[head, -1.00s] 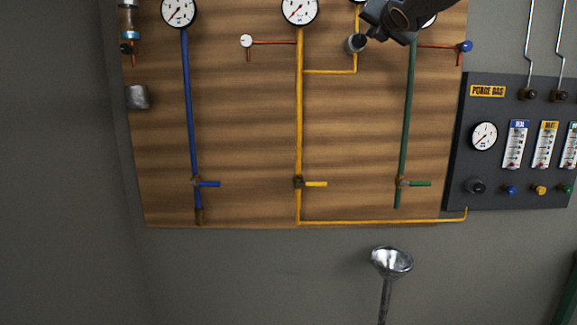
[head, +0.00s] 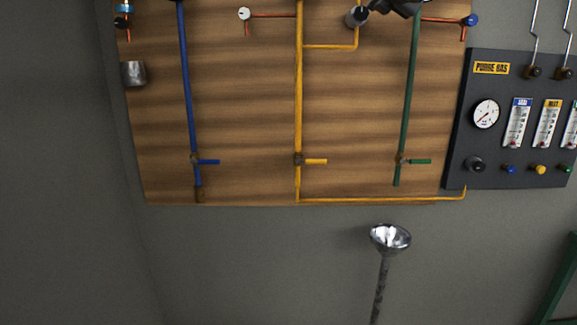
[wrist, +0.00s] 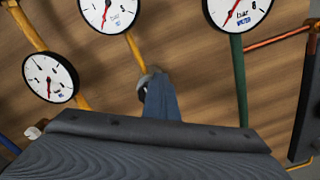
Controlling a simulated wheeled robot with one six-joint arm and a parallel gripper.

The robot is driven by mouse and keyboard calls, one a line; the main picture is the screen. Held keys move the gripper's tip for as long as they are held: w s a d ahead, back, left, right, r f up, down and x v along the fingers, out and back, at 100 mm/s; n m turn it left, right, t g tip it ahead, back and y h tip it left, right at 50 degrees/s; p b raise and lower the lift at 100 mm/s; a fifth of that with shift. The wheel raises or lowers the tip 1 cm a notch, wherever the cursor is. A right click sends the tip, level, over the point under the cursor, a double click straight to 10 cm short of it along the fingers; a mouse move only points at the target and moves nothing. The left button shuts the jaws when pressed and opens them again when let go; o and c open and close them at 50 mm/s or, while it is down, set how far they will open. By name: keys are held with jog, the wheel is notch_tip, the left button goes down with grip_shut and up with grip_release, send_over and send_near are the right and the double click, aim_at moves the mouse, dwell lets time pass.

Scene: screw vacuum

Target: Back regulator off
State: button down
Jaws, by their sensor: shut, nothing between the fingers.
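A round grey regulator knob (head: 356,16) sits at the end of the yellow branch pipe near the top of the wooden board. My gripper (head: 370,8) is shut and empty, its tip right beside the knob's upper right in the head view. In the wrist view, my shut gripper (wrist: 160,92) points at the knob (wrist: 148,76) and hides most of it. I cannot tell whether they touch. A gauge (wrist: 108,10) hangs above the knob on the same yellow branch, its needle pointing down and left.
Another gauge (wrist: 48,77) is at the left and a green-pipe gauge (wrist: 238,8) at the right, close around my gripper. Blue (head: 186,90) and green (head: 408,100) pipes flank the yellow one. A purge gas panel (head: 530,80) is at right; a metal funnel (head: 390,238) stands below.

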jog(key=shift+a, duration=0.2)
jog(key=shift+a+r, duration=0.4)
jog(key=shift+a, duration=0.05)
jog(key=shift+a+r+b, duration=0.15)
jog(key=shift+a+b, duration=0.4)
jog(key=shift+a, duration=0.05)
dwell(0.3)
jog(key=s+r, duration=0.1)
jog(key=s, duration=0.5)
dwell(0.7)
